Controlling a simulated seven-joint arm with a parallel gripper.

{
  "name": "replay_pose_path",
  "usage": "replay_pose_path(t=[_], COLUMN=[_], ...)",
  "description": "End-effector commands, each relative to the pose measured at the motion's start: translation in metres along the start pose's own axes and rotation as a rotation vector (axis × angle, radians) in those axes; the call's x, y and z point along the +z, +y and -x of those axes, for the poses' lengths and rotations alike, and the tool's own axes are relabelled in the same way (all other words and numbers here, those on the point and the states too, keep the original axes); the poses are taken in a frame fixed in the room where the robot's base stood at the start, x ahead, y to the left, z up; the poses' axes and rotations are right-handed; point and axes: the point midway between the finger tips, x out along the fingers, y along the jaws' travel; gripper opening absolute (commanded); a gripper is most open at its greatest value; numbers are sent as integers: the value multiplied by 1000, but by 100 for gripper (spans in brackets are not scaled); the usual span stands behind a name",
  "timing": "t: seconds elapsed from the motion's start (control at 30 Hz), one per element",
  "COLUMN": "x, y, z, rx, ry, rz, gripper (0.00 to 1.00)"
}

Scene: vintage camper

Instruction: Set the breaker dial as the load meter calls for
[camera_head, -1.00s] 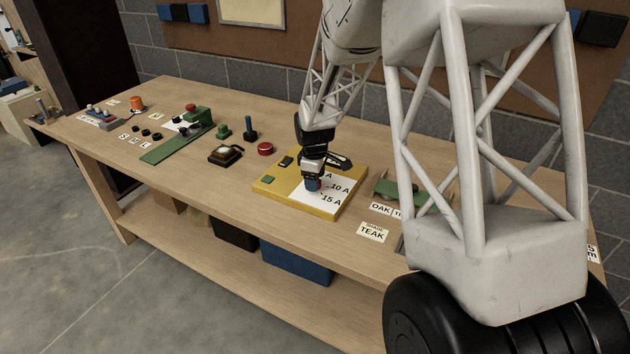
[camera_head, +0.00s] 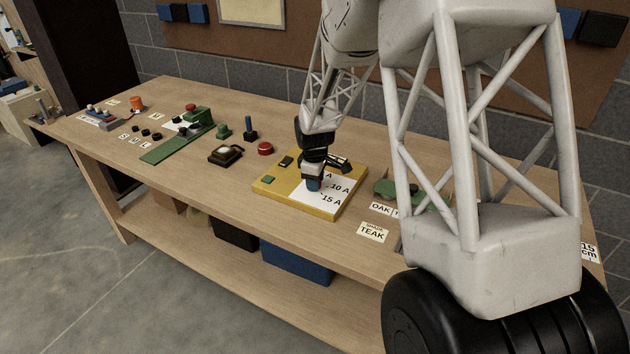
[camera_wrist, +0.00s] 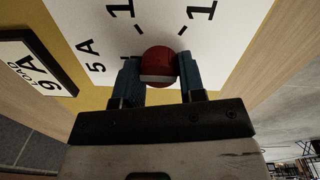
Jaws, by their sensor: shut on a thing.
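The breaker dial is a red round knob (camera_wrist: 158,62) with a white band across it, in the wrist view. My gripper (camera_wrist: 159,76) is shut on it, one blue fingertip on each side. In the head view my gripper (camera_head: 314,184) reaches down to the yellow-edged panel (camera_head: 275,194) and hides the dial. The white scale (camera_wrist: 125,40) reads 5 A; two further marks are cut off at 1, and the head view shows 10 A and 15 A. The load meter (camera_wrist: 38,62), black-framed beside 5 A, shows one digit and A; rotated, it is 6 or 9, I cannot tell.
A red button (camera_head: 265,148) and a black-based device (camera_head: 225,155) stand left of the panel. TEAK (camera_head: 373,233) and OAK (camera_head: 382,209) labels lie to its right, near green parts. The bench front before the panel is clear.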

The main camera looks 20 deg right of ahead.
Motion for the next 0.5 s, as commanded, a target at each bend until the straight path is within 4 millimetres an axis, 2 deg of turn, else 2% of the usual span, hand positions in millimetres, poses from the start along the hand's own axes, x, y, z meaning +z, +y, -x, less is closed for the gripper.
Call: replay_pose_path(t=[0.27, 0.5], x=[0, 0], y=[0, 0], z=[0, 0], rx=[0, 0], ry=[-4, -11], rz=[-67, -214], gripper=[13, 13])
